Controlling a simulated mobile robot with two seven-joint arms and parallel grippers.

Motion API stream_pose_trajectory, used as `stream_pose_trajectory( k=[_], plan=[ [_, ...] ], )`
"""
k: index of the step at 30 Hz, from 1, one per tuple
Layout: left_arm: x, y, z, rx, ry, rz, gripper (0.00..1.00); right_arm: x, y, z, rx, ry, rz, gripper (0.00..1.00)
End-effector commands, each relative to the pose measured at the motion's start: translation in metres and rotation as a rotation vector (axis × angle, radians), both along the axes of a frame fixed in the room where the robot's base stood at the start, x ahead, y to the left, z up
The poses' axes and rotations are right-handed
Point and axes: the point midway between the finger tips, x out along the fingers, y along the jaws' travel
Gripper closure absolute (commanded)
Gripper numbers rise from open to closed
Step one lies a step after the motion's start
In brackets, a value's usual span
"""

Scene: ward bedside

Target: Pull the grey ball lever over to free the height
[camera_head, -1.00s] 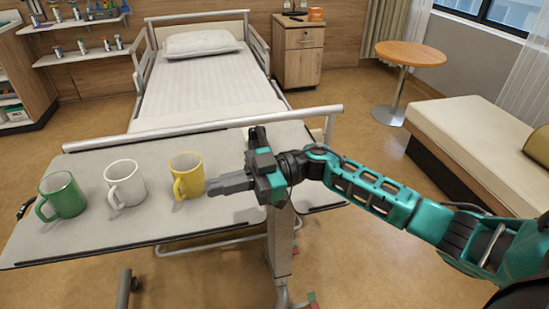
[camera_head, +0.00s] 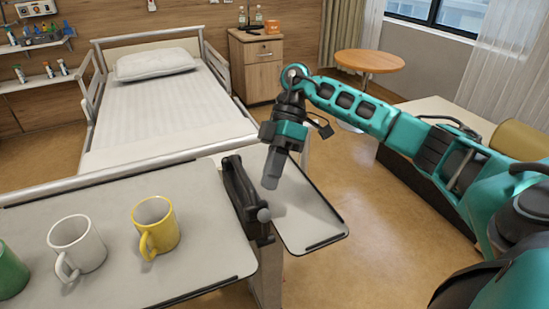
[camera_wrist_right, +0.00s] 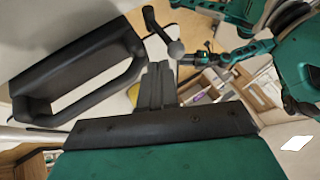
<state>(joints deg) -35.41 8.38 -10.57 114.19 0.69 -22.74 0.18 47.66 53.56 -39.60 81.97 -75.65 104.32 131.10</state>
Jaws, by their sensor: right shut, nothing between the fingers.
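The grey ball (camera_head: 264,215) sits at the end of a short dark lever on the black handle bracket (camera_head: 241,190) between the overbed table's two tops. It also shows in the right wrist view (camera_wrist_right: 176,48), just beyond my fingertips. My right gripper (camera_head: 270,184) is shut and empty. It points down over the small right-hand top, just right of the bracket and above the ball in the picture. Its fingers (camera_wrist_right: 157,85) are together in the wrist view. A small teal and black arm end (camera_wrist_right: 192,58) there looks like my left gripper; its jaws are unclear.
The large table top (camera_head: 190,280) holds a yellow mug (camera_head: 156,222), a white mug (camera_head: 78,243) and a green mug (camera_head: 10,272), left of the bracket. The small top (camera_head: 312,225) is bare. The bed (camera_head: 165,110) stands behind. Open floor lies to the right.

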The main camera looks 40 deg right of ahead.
Motion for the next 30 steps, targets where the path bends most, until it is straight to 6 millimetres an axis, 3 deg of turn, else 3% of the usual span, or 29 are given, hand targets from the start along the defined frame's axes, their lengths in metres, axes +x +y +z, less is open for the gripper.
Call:
stream_pose_trajectory(
  k=[3,9,30],
  plan=[
    [0.002,-0.001,0.001,-0.002,-0.006,-0.002,0.57,-0.006,0.012,-0.016,0.003,0.001,0.002,1.0],
    [0.004,-0.002,0.003,-0.005,-0.009,-0.003,0.57,-0.01,0.022,-0.028,0.003,-0.002,0.001,1.0],
    [0.005,-0.002,0.007,-0.002,-0.016,-0.005,0.57,-0.008,0.024,-0.027,-0.007,-0.041,0.001,1.0]
  ],
)
